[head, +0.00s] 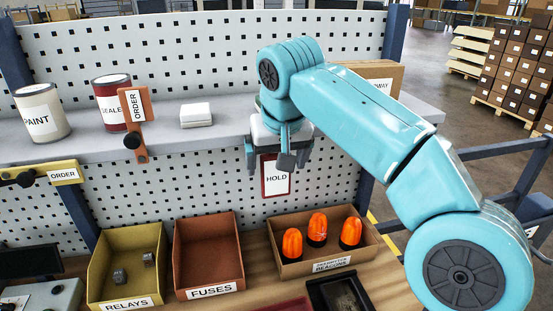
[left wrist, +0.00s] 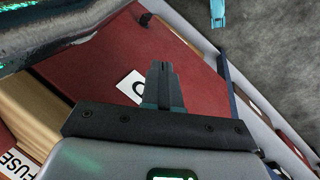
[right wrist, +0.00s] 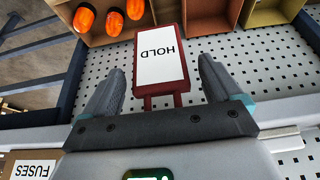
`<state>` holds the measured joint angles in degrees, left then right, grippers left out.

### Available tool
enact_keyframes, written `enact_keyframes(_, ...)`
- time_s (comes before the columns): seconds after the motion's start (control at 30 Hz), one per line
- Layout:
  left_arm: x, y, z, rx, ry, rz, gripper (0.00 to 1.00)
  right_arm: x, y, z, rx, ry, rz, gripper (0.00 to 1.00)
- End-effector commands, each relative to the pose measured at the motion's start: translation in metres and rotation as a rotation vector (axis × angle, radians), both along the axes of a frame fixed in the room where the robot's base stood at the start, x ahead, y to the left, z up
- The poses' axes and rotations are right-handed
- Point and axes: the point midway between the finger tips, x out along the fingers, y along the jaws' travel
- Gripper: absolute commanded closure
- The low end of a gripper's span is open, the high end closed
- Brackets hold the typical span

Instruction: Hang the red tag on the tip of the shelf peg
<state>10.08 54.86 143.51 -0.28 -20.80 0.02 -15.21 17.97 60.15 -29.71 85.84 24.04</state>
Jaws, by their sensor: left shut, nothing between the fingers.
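The red tag (head: 275,178), with a white HOLD label, is upright below the front edge of the grey shelf (head: 225,133). My right gripper (head: 285,155) is just above it. In the right wrist view, the tag (right wrist: 161,58) lies ahead of the right gripper (right wrist: 163,88), its narrow end reaching between the open fingers with gaps on both sides. What holds the tag up is hidden. My left gripper (left wrist: 164,82) is shut and empty.
Paint (head: 42,112) and sealer (head: 112,110) cans stand on the shelf. Below are a relays bin (head: 98,275), a fuses bin (head: 208,250) and a box (head: 370,240) of orange beacons. A red surface (left wrist: 105,65) with a white label is close to the left gripper.

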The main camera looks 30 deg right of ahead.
Motion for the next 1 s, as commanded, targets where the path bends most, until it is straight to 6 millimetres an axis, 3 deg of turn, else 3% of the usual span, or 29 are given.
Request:
enact_keyframes(0.37, 0.000, 0.000, 0.001, 0.000, 0.000, 0.000, 1.00, -0.002, 0.001, 0.005, 0.000, -0.002, 0.000, 0.03)
enact_keyframes(0.47, 0.000, 0.000, 0.004, 0.000, 0.000, 0.000, 1.00, -0.006, 0.002, 0.020, 0.001, -0.003, 0.000, 0.03)
enact_keyframes(0.7, 0.000, 0.000, 0.017, 0.000, 0.000, 0.000, 1.00, -0.028, 0.009, 0.076, 0.002, -0.005, 0.001, 0.03)
enact_keyframes(1.0, 0.000, 0.000, 0.014, 0.000, 0.000, 0.000, 1.00, -0.041, 0.012, 0.105, -0.001, -0.002, 0.000, 0.03)
